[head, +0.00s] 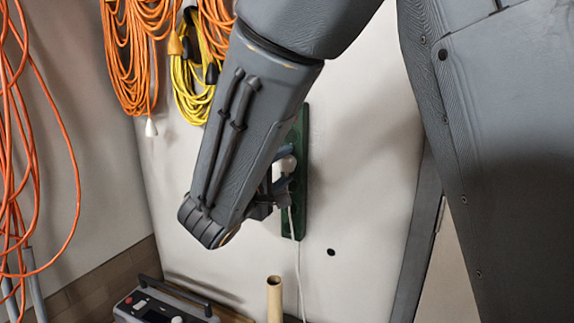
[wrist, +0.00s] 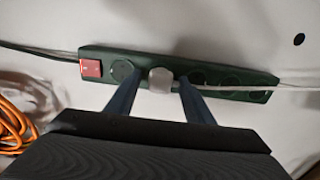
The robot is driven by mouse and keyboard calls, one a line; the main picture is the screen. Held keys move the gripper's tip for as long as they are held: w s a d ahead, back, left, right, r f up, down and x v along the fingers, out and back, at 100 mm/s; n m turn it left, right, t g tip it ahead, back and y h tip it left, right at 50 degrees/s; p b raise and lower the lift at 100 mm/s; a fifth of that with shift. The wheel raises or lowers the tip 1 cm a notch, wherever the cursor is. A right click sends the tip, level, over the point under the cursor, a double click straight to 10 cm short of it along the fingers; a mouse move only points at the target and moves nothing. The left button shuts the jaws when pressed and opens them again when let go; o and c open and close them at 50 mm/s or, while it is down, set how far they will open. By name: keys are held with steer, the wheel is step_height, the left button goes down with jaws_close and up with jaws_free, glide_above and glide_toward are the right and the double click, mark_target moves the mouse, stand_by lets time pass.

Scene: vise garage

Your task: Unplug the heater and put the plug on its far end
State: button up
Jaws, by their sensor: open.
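A dark green power strip (head: 303,200) is fixed upright on the white wall, partly hidden by my arm. In the wrist view the strip (wrist: 106,54) runs across, with a red switch (wrist: 91,69) at its left end. A white plug (wrist: 160,79) sits in it, with one empty socket (wrist: 123,71) between it and the switch. Several empty sockets (wrist: 232,79) lie to its right. The plug also shows in the head view (head: 286,164). My gripper (wrist: 158,84) is open, its blue fingers either side of the plug; contact cannot be told.
A white cable (head: 297,265) hangs below the strip. A dark grey device (head: 160,308) with a handle and a cardboard tube (head: 274,300) stand below. Orange cords (head: 133,50) and a yellow cord (head: 188,85) hang at upper left.

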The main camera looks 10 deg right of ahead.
steer(key=shift+b, duration=0.45)
stand_by(0.3)
jaws_close()
steer(key=shift+s, duration=0.1)
steer(key=shift+b+v, duration=0.45)
steer(key=shift+v, duration=2.45)
